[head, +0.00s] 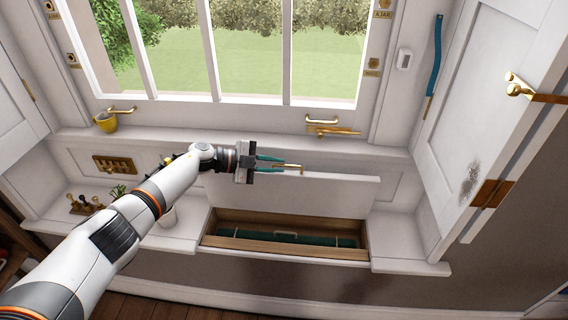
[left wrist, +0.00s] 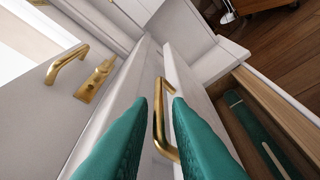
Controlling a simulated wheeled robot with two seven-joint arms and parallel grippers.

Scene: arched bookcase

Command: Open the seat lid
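The seat lid (head: 335,189) is a white panel in the head view, standing raised along the back of the open seat box (head: 290,256). Its brass handle (head: 294,167) is at its top edge and also shows in the left wrist view (left wrist: 158,122). My left gripper (head: 284,163) has teal fingers that stand apart, with a gap between them. In the left wrist view its fingertips (left wrist: 168,90) lie on either side of the handle; whether they touch it cannot be told. My right gripper is in neither view.
The window with brass latches (head: 332,127) is behind the lid. A white door (head: 492,100) stands at the right. A teal item (head: 290,236) lies inside the box.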

